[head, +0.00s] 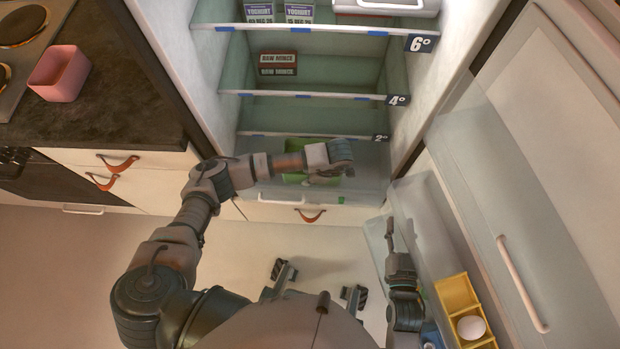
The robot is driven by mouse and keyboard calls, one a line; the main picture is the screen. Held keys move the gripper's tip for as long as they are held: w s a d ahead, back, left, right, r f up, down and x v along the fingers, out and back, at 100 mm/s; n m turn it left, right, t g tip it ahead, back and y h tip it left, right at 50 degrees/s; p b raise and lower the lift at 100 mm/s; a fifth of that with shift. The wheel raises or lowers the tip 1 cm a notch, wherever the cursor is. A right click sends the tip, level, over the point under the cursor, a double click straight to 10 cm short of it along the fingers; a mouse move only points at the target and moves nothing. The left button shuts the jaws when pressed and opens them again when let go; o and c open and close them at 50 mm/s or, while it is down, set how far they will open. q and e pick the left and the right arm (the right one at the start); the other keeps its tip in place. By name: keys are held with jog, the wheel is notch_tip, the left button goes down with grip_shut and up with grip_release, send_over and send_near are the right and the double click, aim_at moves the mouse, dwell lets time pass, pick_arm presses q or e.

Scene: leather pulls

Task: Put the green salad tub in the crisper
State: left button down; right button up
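A green shape (296,178), likely the salad tub, shows in the head view around my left forearm, at the bottom of the open fridge. My arm covers much of it. It appears to be inside the clear crisper drawer (262,195), but its exact seating is hidden. My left gripper (346,163) is over the drawer's right part, beside the green shape. Its fingers are too small and overlapped to read. My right gripper (391,232) is low on the right, beside the open fridge door, apart from the green shape. Its finger gap is unclear.
Fridge shelves marked 6°, 4° and 2° (312,136) rise above the drawer, with raw mince (278,64) and yoghurt (258,13). The open door (540,150) stands right, with a yellow egg holder (457,292). A counter with a pink tub (59,74) is left.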

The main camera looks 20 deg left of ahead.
pick_arm(q)
jog(key=f+b, duration=0.1)
jog(key=f, duration=0.3)
jog(key=shift+a, duration=0.2)
jog(key=shift+f, duration=0.1)
pick_arm(e)
jog(key=r+t, duration=0.1)
jog(key=a+r+t, duration=0.1)
jog(key=r, duration=0.1)
jog(key=shift+w+r+y, duration=0.15)
jog(key=shift+w+y, duration=0.05)
jog(key=shift+y, duration=0.1)
pick_arm(q)
jog(key=shift+d+f+b, duration=0.1)
jog(key=shift+f+b, duration=0.2)
jog(key=shift+f, duration=0.15)
jog(key=c, duration=1.6)
grip_release()
pick_arm(e)
jog(key=shift+w+r+t, duration=0.1)
jog(key=shift+r+t, duration=0.4)
jog(key=shift+t, duration=0.2)
